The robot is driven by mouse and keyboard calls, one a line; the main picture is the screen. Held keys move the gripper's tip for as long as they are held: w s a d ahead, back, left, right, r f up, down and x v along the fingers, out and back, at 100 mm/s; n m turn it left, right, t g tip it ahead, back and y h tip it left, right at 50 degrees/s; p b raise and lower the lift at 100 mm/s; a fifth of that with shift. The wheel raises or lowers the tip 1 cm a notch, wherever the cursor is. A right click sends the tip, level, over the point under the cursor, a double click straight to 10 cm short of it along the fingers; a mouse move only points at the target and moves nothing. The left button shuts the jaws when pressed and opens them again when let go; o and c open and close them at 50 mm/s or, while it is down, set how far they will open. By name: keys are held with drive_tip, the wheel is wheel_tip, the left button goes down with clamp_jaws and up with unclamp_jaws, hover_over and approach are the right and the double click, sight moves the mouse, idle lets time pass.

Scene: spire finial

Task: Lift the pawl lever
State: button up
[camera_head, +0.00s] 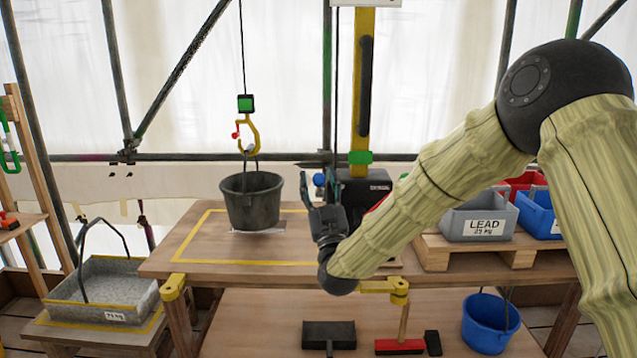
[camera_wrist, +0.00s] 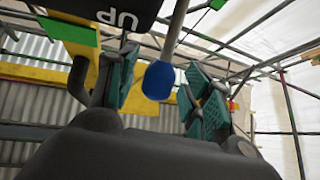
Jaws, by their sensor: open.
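The pawl lever shows as a grey rod with a blue knob (camera_wrist: 158,80) in the wrist view; the knob also shows in the head view (camera_head: 319,180). I take this to be the pawl lever. It stands beside a black winch housing (camera_head: 366,187) at the foot of a yellow post. My gripper (camera_wrist: 166,92) is open, its teal-padded fingers on either side of the knob in the picture. Whether either pad touches the knob, I cannot tell. In the head view my gripper (camera_head: 320,182) points up at the knob, and my wrist hides part of the housing.
A black bucket (camera_head: 251,201) hangs from a yellow hook (camera_head: 248,134) just above the bench, left of my gripper. Grey and blue bins stand on a pallet (camera_head: 480,250) at the right. A black part marked UP (camera_wrist: 110,12) is close above my fingers.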

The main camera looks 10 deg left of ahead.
drive_tip(key=v, duration=1.1)
drive_tip(key=shift+s+f, duration=0.25)
drive_tip(key=shift+s, duration=0.05)
drive_tip(key=shift+d, duration=0.1)
